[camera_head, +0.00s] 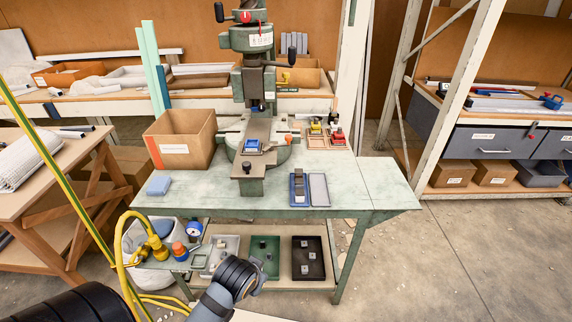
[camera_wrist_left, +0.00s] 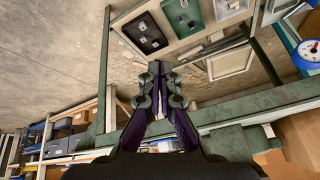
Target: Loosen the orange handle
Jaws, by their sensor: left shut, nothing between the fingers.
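A small orange handle (camera_head: 288,138) shows at the right of the round press table, under the green fly press (camera_head: 251,45). A blue-topped block (camera_head: 252,146) sits in front of the press column. My left gripper (camera_wrist_left: 159,68) is shut and empty in the left wrist view, in front of the workbench's green frame and lower shelf. In the head view my left arm comes in from the bottom left, well below and in front of the handle; its fingers cannot be made out there. The handle cannot be made out in the wrist view. My right gripper is out of view.
The green workbench (camera_head: 385,183) carries a cardboard box (camera_head: 180,139), a blue block (camera_head: 158,185) and a blue tray (camera_head: 298,190). Its right end is clear. Black (camera_head: 308,259) and green (camera_head: 265,257) trays stand on the lower shelf. A yellow hose (camera_head: 118,250) hangs at the left.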

